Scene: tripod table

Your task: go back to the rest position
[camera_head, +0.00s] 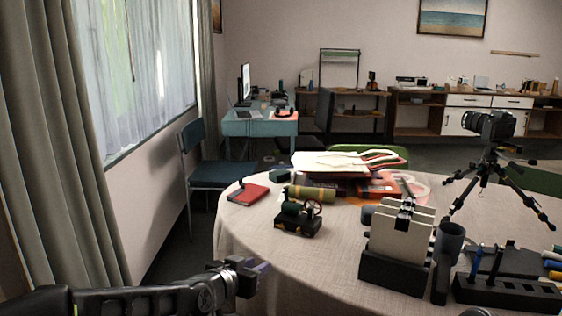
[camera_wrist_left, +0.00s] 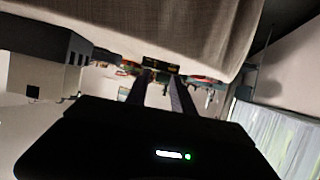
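My left gripper (camera_head: 254,270) reaches in from the lower left of the head view, in front of the near left edge of the round table (camera_head: 325,270). Its two fingers also show in the left wrist view (camera_wrist_left: 159,80), with a gap between them and nothing held. It is apart from the things on the table. My right gripper is not seen in either view; a small dark piece at the bottom edge of the head view is too cut off to name.
The cloth-covered table holds a red book (camera_head: 248,194), a small engine model (camera_head: 299,219), a black-based holder (camera_head: 397,270) and a camera on a tripod (camera_head: 490,124). A blue chair (camera_head: 222,172) stands behind. A curtain (camera_head: 62,150) hangs at left.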

